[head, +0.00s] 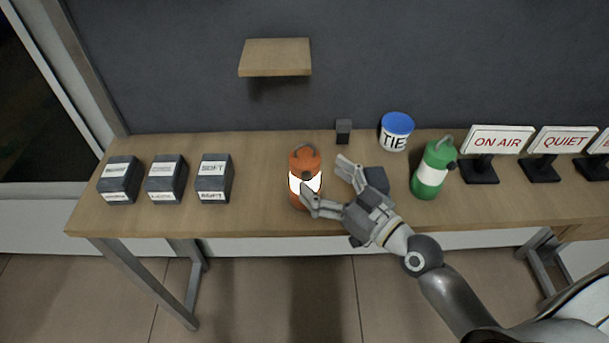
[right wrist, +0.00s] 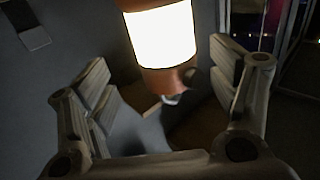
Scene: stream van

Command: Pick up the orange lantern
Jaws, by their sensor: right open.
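The orange lantern (head: 305,165) stands upright on the table, left of my right gripper, with a glowing white band around its middle. My right gripper (head: 326,184) is open, its fingers pointing left toward the lantern, with one fingertip in front of the lantern's lower part in the head view. In the right wrist view the lantern (right wrist: 163,35) shows beyond and between the open fingers of my right gripper (right wrist: 175,85). I cannot tell whether a finger touches it. My left gripper is not in view.
A green lantern (head: 432,171), a blue-lidded TIE tub (head: 396,132) and a dark block (head: 376,179) stand right of the orange lantern. A small dark box (head: 343,131) is behind. Several labelled dark blocks (head: 214,178) stand left. ON AIR (head: 495,140) and QUIET (head: 560,141) signs are right.

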